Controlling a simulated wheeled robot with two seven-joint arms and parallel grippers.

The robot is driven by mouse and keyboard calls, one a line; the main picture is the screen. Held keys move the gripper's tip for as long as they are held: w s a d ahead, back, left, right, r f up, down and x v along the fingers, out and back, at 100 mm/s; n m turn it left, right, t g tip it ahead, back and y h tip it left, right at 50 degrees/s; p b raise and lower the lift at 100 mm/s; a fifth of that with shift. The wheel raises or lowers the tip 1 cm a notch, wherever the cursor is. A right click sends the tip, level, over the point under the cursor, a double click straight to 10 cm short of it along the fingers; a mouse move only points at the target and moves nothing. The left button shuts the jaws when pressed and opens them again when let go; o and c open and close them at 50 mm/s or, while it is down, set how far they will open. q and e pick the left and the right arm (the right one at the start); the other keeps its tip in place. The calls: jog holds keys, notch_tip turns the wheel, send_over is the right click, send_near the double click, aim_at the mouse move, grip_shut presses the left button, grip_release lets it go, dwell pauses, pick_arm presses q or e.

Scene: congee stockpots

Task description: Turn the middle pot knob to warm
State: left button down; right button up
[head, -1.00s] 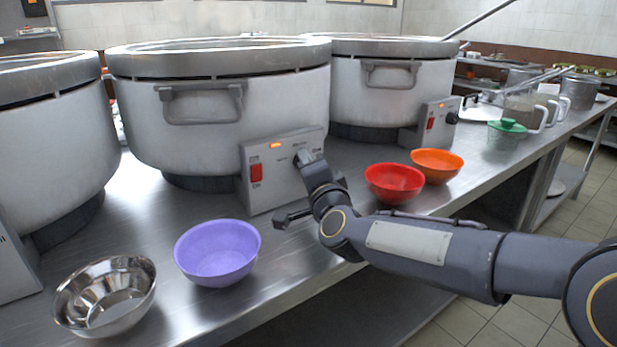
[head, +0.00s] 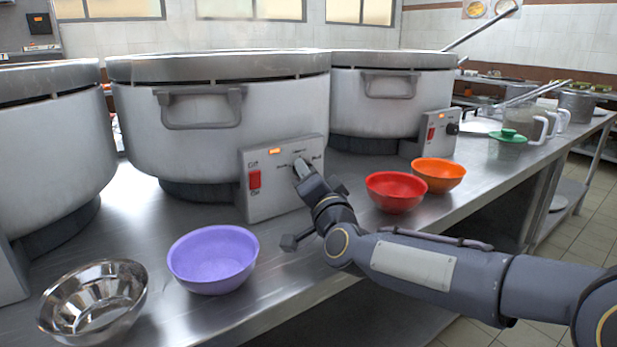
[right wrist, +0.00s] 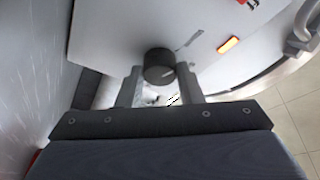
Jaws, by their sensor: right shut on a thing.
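The middle pot (head: 280,110) is a large pale cooker with a grey lid and a control panel (head: 270,207) at its lower front. The panel has a red switch (head: 254,179) and a lit orange lamp (head: 275,151). My right gripper (head: 301,168) is at the upper right of this panel. In the right wrist view, the round black knob (right wrist: 158,64) sits between the fingertips of my right gripper (right wrist: 159,78), which is shut on it. A light mark shows on the knob's face. In the head view the gripper hides the knob. My left gripper is out of view.
A purple bowl (head: 213,260) and a steel bowl (head: 93,300) stand on the steel counter at the front left. Other pots flank the middle one, the right pot (head: 385,105) farther back.

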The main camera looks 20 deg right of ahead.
jog(key=shift+f, duration=0.1)
jog(key=o, duration=1)
jog(key=s, duration=0.5)
jog(key=s+f+p, duration=0.1)
jog(key=s, duration=0.1)
jog(key=shift+s+d+f, duration=0.1)
jog(key=shift+s+d, duration=0.1)
jog(key=shift+s, duration=0.15)
jog(key=shift+s, duration=0.1)
